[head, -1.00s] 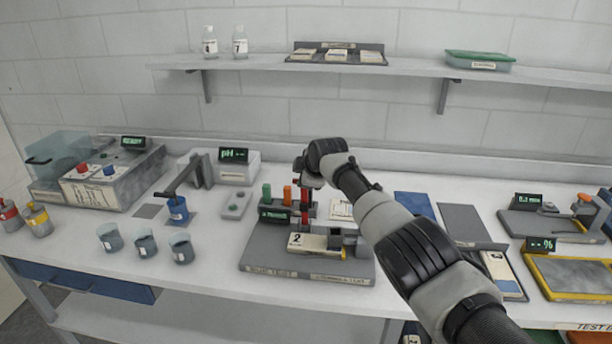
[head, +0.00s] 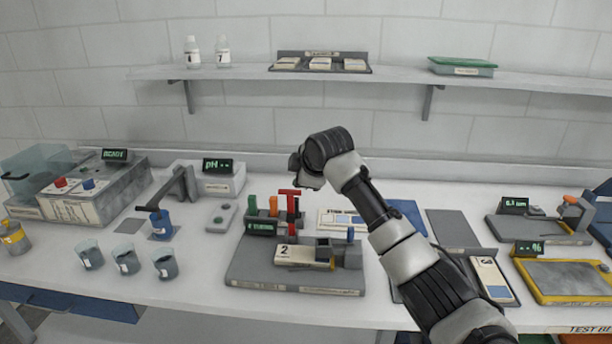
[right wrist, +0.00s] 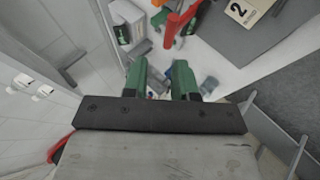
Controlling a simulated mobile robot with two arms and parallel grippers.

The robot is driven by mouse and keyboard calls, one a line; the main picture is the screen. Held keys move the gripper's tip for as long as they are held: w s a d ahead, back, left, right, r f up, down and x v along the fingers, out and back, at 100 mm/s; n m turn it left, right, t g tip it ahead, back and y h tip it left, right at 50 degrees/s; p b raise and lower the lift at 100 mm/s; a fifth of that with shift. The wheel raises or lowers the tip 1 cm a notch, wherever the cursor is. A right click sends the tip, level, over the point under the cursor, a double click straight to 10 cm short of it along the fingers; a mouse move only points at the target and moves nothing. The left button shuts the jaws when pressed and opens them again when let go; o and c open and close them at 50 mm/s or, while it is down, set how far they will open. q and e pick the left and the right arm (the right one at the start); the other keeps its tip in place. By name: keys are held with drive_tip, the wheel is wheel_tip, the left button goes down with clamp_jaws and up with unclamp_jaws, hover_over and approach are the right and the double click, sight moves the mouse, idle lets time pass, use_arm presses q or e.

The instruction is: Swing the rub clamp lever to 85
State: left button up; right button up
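The central grey test rig (head: 245,272) carries a red T-shaped lever (head: 291,205), which looks upright with its crossbar on top. I cannot read a label naming it as the rub clamp lever. A card marked 2 (head: 297,256) lies in the rig. My right arm reaches in from the lower right, and its gripper (head: 300,178) hangs just above the red lever, mostly hidden by its wrist. In the right wrist view the green fingers (right wrist: 160,80) are apart with nothing between them. The red lever (right wrist: 180,24) is beyond them. My left gripper is not in view.
Green (head: 252,204) and orange (head: 273,205) knobs stand close left of the red lever, behind a small display. A blue-tipped clamp (head: 350,240) sits at the rig's right. Several beakers (head: 127,259) stand at left. A wall shelf (head: 400,76) runs above.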

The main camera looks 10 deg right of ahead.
drive_tip(key=v, duration=0.3)
drive_tip(key=shift+s+b, duration=0.15)
drive_tip(key=shift+b, duration=0.15)
drive_tip(key=shift+a+f, duration=0.1)
drive_tip(key=shift+f, duration=0.05)
